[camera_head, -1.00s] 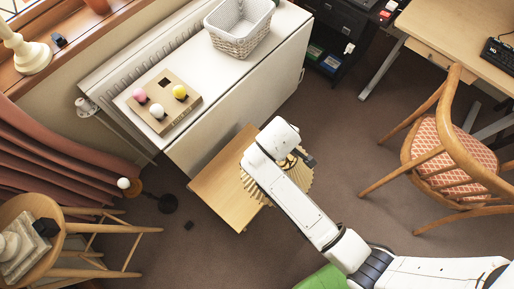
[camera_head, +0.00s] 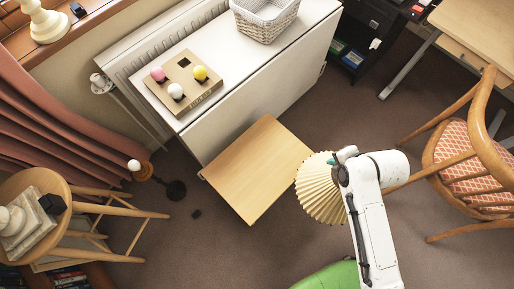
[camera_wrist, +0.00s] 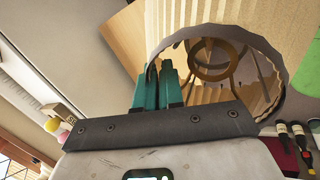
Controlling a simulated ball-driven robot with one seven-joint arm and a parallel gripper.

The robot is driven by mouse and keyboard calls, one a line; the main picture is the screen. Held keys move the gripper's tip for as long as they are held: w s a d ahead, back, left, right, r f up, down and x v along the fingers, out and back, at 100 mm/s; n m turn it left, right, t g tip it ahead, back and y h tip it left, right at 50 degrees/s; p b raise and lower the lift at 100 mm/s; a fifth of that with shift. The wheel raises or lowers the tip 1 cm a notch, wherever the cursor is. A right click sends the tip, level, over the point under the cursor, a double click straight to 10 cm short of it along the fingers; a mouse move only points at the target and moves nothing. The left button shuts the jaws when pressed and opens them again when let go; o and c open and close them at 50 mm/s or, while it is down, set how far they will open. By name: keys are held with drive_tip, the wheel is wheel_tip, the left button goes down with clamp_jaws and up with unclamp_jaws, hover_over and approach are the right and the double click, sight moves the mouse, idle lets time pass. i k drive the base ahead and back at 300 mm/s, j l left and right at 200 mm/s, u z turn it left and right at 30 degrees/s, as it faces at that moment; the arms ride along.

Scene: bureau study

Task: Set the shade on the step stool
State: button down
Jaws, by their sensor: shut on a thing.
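The cream pleated shade (camera_head: 320,188) is in my gripper (camera_head: 345,157), just right of the step stool's edge in the head view. The wrist view shows its pleated side and open ring end (camera_wrist: 226,30). My gripper's teal fingers (camera_wrist: 158,88) are shut on the shade's rim. The step stool (camera_head: 257,168) has a bare pale wooden top, beside the white cabinet. Part of its top shows at the upper left of the wrist view (camera_wrist: 122,40). How high the shade is above the floor is hard to tell.
The white cabinet (camera_head: 268,84) stands behind the stool, bearing a basket (camera_head: 265,20) and a board with coloured balls (camera_head: 184,82). A chair (camera_head: 468,160) stands at the right, a round stool (camera_head: 35,190) at the left. A green seat (camera_head: 328,277) is at the bottom. Carpet is clear in front.

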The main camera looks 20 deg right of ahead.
sight(259, 165)
drive_tip(key=i+j, duration=0.1)
drive_tip(key=j, duration=0.3)
drive_tip(key=i+j, duration=0.15)
drive_tip(key=j, duration=0.25)
drive_tip(key=i+j, duration=0.1)
drive_tip(key=j, duration=0.25)
